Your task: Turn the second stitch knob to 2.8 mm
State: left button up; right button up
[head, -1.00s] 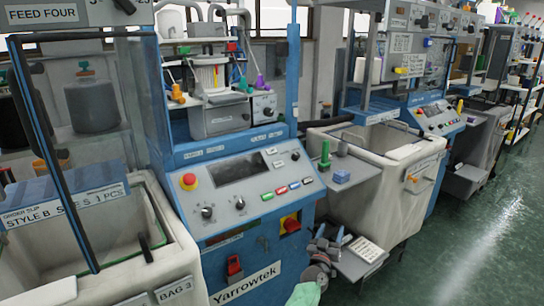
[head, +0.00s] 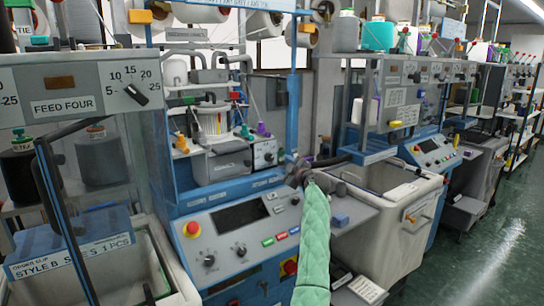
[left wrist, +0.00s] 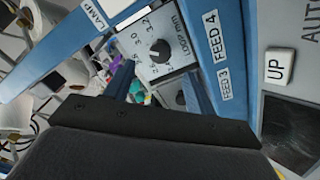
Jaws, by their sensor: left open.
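A black stitch knob (left wrist: 160,52) on a pale dial marked "LOOP mm" shows in the left wrist view, with 3.0 and 3.2 legible beside it. Its exact setting is too small to read. A second dark knob (left wrist: 181,97) is partly hidden lower down; I cannot tell which knob is the second one. In the head view the dial box (head: 265,155) sits at the right of the knitting machine. My left gripper (left wrist: 160,70) is open, its two fingers apart with the dial seen between them, not visibly touching a knob. In the head view the left gripper (head: 298,168) is beside the blue post. My right gripper is not in view.
A blue frame with FEED 3 and FEED 4 labels (left wrist: 222,85) stands close beside the right finger. A blue upright post (head: 294,90) stands near the gripper. Open floor (head: 490,240) is at right.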

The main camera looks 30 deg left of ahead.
aim_at(271, 159)
pick_arm(q)
jog(key=shift+p+x, duration=1.3)
jog(key=shift+x, duration=2.8)
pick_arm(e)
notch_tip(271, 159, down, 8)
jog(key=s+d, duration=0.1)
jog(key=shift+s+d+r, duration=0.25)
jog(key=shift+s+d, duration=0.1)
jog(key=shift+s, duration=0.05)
pick_arm(q)
jog(key=shift+f, duration=0.1)
jog(key=c, duration=1)
jog(key=shift+o, duration=0.2)
jog(key=shift+n, duration=0.3)
jog(key=shift+f+b, duration=0.1)
jog(key=shift+b, duration=0.25)
jog(key=n+b, duration=0.3)
jog(key=n, duration=0.1)
jog(key=shift+n, duration=0.3)
jog(key=n+b, duration=0.2)
jog(key=n, duration=0.1)
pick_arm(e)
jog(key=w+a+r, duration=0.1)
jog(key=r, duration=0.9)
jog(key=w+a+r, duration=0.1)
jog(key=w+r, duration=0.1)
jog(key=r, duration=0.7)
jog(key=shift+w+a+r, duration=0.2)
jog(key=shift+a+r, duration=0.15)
